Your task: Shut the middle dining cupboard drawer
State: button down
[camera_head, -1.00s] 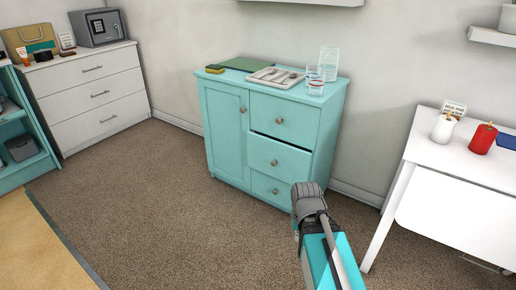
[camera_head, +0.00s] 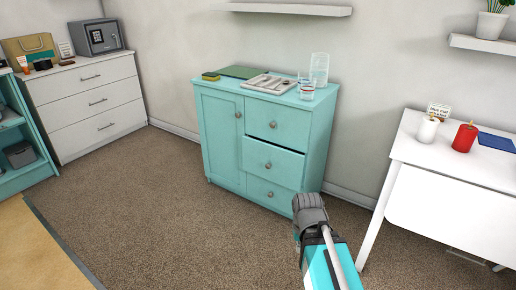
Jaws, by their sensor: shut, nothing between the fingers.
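The teal dining cupboard (camera_head: 222,150) stands against the back wall, with a door on its left and a stack of drawers on its right. The middle drawer (camera_head: 285,163) stands out a little from the front, with a dark gap along its top edge and its side showing at the right. The upper drawer (camera_head: 285,124) and lower drawer (camera_head: 258,187) look flush. A grey joint and teal link of my arm rise from the bottom, in front of the cupboard's lower right corner. No gripper fingers can be made out.
A tray (camera_head: 262,84), a green board (camera_head: 245,71) and glasses (camera_head: 319,68) stand on the cupboard top. A white table (camera_head: 450,155) is on the right, a white chest of drawers (camera_head: 75,114) at the left. The carpet (camera_head: 180,210) before the cupboard is clear.

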aim_at(282, 166)
jog(key=z, duration=0.1)
jog(key=i, duration=0.95)
jog(key=u, duration=0.05)
